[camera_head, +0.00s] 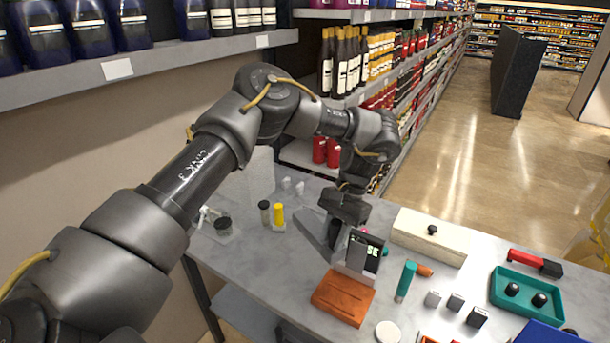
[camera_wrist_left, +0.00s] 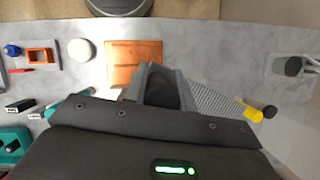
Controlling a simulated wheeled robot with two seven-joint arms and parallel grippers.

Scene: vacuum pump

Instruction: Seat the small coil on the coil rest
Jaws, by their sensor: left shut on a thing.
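My left gripper (camera_head: 347,242) points down over the middle of the table. In the left wrist view its grey fingers (camera_wrist_left: 160,84) are close together around something dark that they mostly hide. I cannot make out for certain that this is the small coil. An orange-brown wooden block (camera_head: 340,298) lies just in front of the gripper in the head view, and it also shows beyond the fingertips in the left wrist view (camera_wrist_left: 132,52). A dark card with pale lettering (camera_head: 374,253) stands behind that block. I cannot tell which thing is the coil rest. My right gripper is not in view.
A cream box with a black knob (camera_head: 430,236), a teal cylinder (camera_head: 405,281), several small grey blocks (camera_head: 455,302) and a teal tray (camera_head: 526,294) lie to the right. A yellow cylinder (camera_head: 279,214) stands to the left. A shelf (camera_head: 120,66) runs along the back left.

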